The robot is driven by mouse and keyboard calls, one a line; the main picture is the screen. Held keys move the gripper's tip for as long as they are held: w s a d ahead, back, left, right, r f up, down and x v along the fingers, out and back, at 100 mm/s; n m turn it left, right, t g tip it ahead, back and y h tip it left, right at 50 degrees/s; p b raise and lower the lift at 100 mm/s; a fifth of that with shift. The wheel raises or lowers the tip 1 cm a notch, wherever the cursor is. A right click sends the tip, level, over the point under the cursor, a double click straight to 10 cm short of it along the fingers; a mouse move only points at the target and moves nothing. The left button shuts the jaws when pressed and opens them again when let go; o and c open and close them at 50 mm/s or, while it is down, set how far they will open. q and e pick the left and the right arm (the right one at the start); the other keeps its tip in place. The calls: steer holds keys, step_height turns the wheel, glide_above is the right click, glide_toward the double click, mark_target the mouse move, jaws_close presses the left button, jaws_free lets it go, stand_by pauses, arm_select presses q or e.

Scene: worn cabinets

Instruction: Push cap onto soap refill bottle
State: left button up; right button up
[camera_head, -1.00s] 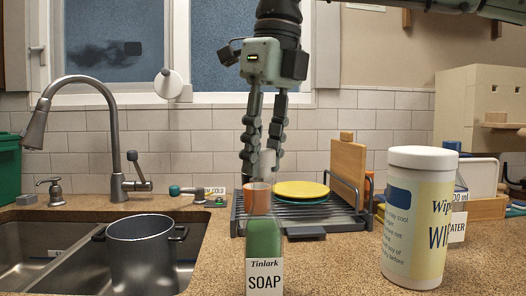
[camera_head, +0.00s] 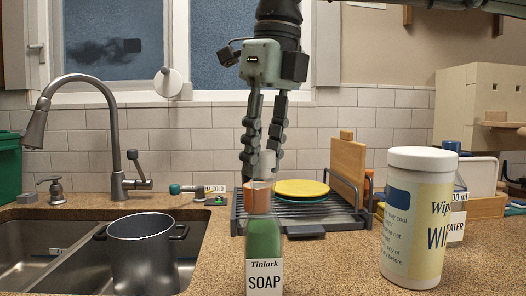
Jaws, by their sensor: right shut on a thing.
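The soap refill bottle (camera_head: 263,240) stands upright on the counter at the bottom middle, green with a white "Tinlark SOAP" label. An orange part (camera_head: 258,199) sits at its top. My right gripper (camera_head: 263,168) comes down from above with its fingers pointing down, just above and behind the orange part. My left gripper is not in view.
A dish rack (camera_head: 325,222) with a yellow plate (camera_head: 301,188) and a cutting board (camera_head: 347,172) stands behind the bottle. A large wipes canister (camera_head: 412,220) is to the right. The sink with a dark pot (camera_head: 147,255) is to the left. Counter beside the bottle is clear.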

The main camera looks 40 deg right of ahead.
steer(key=shift+f+b, duration=0.3)
steer(key=shift+f, duration=0.1)
steer(key=o, duration=0.8)
steer(key=shift+o, duration=0.2)
steer(key=shift+r+p, duration=1.2)
steer(key=shift+p, duration=0.05)
steer(key=shift+r, duration=1.85)
